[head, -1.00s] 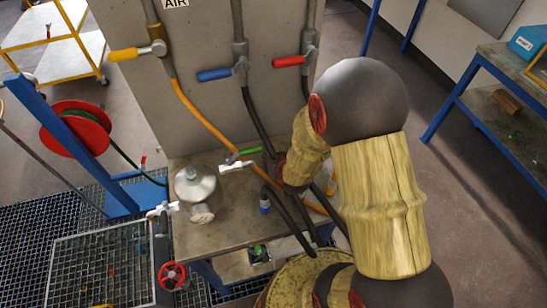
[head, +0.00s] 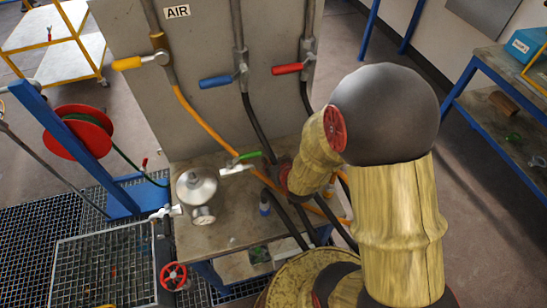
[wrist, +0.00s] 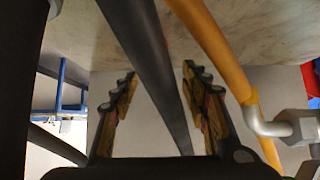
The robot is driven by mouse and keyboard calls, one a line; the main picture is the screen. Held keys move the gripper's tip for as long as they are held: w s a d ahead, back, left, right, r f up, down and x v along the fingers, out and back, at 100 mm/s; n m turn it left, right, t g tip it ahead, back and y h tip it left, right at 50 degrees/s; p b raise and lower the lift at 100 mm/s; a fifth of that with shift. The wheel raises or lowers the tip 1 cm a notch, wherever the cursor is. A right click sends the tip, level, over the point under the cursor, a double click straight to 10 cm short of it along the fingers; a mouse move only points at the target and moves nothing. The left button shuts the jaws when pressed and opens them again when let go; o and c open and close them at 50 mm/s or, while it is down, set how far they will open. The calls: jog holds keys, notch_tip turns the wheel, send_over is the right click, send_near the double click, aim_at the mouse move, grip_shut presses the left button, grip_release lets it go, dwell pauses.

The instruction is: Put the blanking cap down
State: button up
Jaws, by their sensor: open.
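My gripper (wrist: 160,70) is open in the wrist view, its two fingers apart with nothing clamped between them. A black hose runs across the gap, and an orange hose passes to the right of the fingers. In the head view my arm hides the gripper. I cannot pick out the blanking cap for certain in either view. A metal vessel (head: 197,184) stands on the left of the bench (head: 230,237). A round-faced fitting (head: 203,215) sits at its front; I cannot tell whether it is a cap.
A grey panel (head: 205,110) with yellow, blue and red valve handles rises behind the bench. Black and orange hoses (head: 206,133) hang down to it. A small blue-topped item (head: 264,209) stands near the hoses. A red handwheel (head: 173,276) is at the front left.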

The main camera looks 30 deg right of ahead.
jog(key=p+v, duration=0.1)
jog(key=v, duration=0.6)
jog(key=shift+p, duration=0.3)
jog(key=shift+f, duration=0.1)
